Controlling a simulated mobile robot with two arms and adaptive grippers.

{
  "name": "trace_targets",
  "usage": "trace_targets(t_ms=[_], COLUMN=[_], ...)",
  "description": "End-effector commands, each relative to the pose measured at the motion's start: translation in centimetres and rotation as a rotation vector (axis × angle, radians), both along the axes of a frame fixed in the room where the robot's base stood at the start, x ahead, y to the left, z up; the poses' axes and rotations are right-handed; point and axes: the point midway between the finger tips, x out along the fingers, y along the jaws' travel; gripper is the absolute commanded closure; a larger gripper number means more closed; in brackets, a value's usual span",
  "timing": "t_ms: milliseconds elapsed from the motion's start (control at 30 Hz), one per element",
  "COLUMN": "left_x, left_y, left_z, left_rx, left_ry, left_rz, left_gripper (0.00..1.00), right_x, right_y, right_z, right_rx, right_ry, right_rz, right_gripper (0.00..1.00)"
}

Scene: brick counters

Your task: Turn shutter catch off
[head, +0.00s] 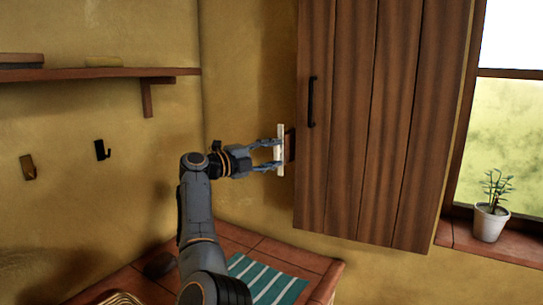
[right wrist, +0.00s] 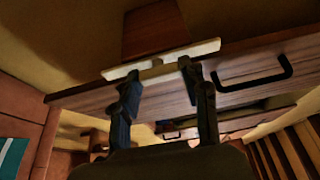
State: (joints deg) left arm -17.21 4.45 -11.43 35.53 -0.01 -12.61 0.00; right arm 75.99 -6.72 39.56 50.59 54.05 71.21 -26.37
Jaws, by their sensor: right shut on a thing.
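The shutter catch (head: 281,131) is a narrow cream bar standing upright at the left edge of the brown wooden shutter (head: 372,130), with a dark wooden block behind it. In the right wrist view the catch (right wrist: 205,48) is a long pale bar on a short stem, lying across the picture. My right gripper (head: 279,155) reaches it from the left, with one finger above and one below the stem. In the right wrist view its fingertips (right wrist: 158,68) are at the bar, on either side of the stem, shut on the catch. My left gripper is not in view.
A black handle (head: 311,102) is on the shutter, right of the catch. A shelf (head: 95,73) and hooks (head: 102,150) are on the left wall. Below are a tiled counter (head: 318,264) with a striped cloth (head: 266,280), and a potted plant (head: 490,222) on the sill.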

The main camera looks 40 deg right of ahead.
Motion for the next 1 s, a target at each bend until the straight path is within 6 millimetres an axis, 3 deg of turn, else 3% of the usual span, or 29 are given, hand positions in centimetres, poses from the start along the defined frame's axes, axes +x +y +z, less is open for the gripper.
trace_targets(t_ms=[567, 600, 667, 1000], left_x=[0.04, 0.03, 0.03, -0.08], left_y=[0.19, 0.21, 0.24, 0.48], left_z=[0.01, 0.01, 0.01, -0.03], left_rx=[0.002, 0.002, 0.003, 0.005], left_ry=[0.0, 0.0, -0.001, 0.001], left_rz=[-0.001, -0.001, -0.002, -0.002], left_gripper=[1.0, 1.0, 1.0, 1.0], right_x=[0.1, 0.09, 0.07, 0.08], right_y=[-0.03, -0.03, -0.03, 0.11], right_z=[0.44, 0.44, 0.4, 0.18], right_rx=[0.001, 0.001, 0.001, 0.005], right_ry=[-0.032, -0.033, -0.032, -0.028], right_rz=[0.006, 0.006, 0.005, 0.003], right_gripper=[1.0, 0.47, 0.35, 0.32])
